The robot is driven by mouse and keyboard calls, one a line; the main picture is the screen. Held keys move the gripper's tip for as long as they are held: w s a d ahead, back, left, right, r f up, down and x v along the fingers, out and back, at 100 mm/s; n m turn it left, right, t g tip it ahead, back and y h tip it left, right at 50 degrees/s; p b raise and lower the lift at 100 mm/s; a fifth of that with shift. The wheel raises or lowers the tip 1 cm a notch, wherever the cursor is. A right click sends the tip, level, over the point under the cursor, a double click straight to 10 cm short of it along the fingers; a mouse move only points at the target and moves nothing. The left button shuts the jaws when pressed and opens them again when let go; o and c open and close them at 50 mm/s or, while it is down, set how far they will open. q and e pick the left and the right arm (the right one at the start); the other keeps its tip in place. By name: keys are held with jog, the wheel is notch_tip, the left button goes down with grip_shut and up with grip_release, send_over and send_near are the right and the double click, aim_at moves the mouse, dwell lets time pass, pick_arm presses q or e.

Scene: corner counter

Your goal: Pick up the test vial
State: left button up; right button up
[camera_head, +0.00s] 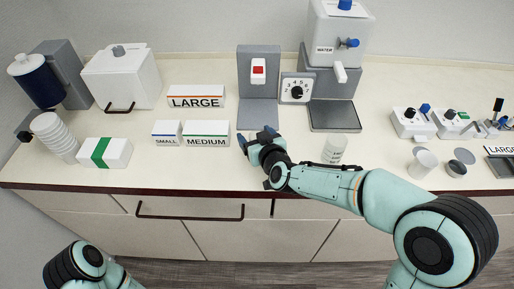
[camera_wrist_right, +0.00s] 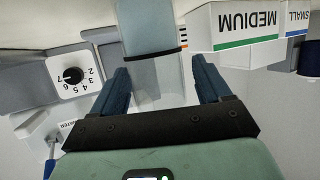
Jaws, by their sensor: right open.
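I cannot make out the test vial for certain in either view. My right gripper (camera_head: 257,135) is open over the counter in front of the grey stand (camera_head: 258,113) with a red button; its fingers also show apart in the right wrist view (camera_wrist_right: 160,70). A pale, partly see-through shape (camera_wrist_right: 168,88) shows between the fingers there, below a blue-grey panel (camera_wrist_right: 148,28) with a dark band; I cannot tell whether it is a vial. A small white cylinder with faint print (camera_head: 334,149) stands behind my right forearm. My left gripper is out of view.
Boxes marked LARGE (camera_head: 196,98), MEDIUM (camera_head: 206,133) and SMALL (camera_head: 167,132) stand left of my right gripper. A dial box (camera_head: 296,88) and a water dispenser (camera_head: 340,32) stand at the back. Small devices (camera_head: 412,122) stand at the right. The counter's front edge (camera_head: 200,187) is near.

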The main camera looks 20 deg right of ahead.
jog(key=shift+w+f, duration=0.1)
jog(key=shift+w, duration=0.25)
jog(key=c, duration=1.1)
jog(key=shift+r+p, duration=0.4)
jog(key=shift+r, duration=0.45)
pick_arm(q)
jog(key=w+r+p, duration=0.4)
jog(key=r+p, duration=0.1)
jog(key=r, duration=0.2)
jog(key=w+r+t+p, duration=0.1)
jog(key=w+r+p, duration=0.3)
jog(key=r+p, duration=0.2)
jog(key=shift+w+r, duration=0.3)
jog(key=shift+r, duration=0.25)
pick_arm(e)
notch_tip(320, 180, up, 18)
jog(key=shift+r, duration=0.15)
jog(key=s+d+f+m+h, duration=0.1)
jog(key=d+f+m+h, duration=0.1)
jog(key=f, duration=0.5)
jog(key=s+d+f+m+h, duration=0.1)
jog(key=d+f+m+h, duration=0.1)
jog(key=f, duration=0.6)
jog(key=shift+s+f+m+h, duration=0.3)
jog(key=shift+m+h, duration=0.1)
jog(key=shift+h, duration=0.5)
